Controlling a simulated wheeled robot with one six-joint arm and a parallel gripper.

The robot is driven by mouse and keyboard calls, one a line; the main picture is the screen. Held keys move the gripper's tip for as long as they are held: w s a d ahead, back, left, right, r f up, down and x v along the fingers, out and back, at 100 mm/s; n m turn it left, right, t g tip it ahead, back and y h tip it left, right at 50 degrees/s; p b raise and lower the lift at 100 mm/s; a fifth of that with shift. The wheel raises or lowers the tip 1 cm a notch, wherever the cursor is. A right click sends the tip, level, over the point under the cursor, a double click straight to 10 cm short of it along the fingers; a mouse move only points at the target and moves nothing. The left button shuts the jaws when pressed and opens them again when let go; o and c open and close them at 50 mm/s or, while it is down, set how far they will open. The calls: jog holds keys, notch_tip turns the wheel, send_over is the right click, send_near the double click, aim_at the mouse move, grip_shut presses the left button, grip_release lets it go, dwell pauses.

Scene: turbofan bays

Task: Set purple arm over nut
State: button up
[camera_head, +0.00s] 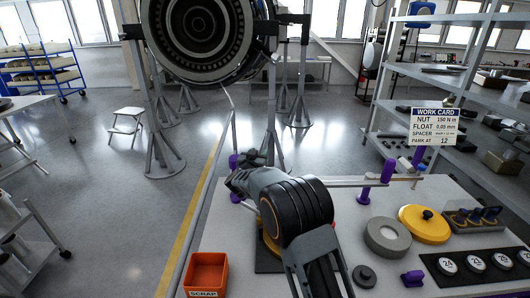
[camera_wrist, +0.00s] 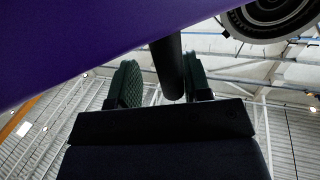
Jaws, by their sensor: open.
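A purple piece that may be the purple arm (camera_wrist: 70,45) fills the upper left of the wrist view, close to the camera. A dark rod (camera_wrist: 168,68) stands between the two fingers of my gripper (camera_wrist: 162,85), with gaps visible beside it. My gripper (camera_head: 246,160) is open, over the far left part of the bench in the head view. A purple post (camera_head: 234,162) shows just beside it, partly hidden by my arm. I cannot pick out the nut for certain; a grey ring (camera_head: 388,237) lies on the bench to the right.
The bench (camera_head: 340,235) carries a red scrap bin (camera_head: 207,273), a yellow disc with a knob (camera_head: 424,222), purple posts (camera_head: 388,170) and numbered round pieces (camera_head: 474,263). A work card (camera_head: 435,126) stands behind. A turbofan (camera_head: 200,35) hangs beyond the bench. Shelves line the right.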

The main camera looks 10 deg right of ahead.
jog(key=s+r+b, duration=0.2)
jog(key=s+r, duration=0.9)
jog(key=s, duration=0.3)
jog(key=shift+d, duration=0.25)
jog(key=s+a+f+n+g+y, duration=0.2)
jog(key=a+f+n+y, duration=0.3)
jog(key=a+f+y, duration=0.45)
jog(key=s+f+n+g+y, duration=0.1)
jog(key=s+f+g+y, duration=0.25)
jog(key=s, duration=0.25)
jog(key=s+d+f+g+h, duration=0.1)
jog(key=s+d+g+h, duration=0.1)
jog(key=s+d, duration=0.3)
jog(key=s+d+f+g+h, duration=0.2)
jog(key=s+d+g, duration=0.2)
jog(key=s, duration=1)
jog(key=shift+d, duration=1.15)
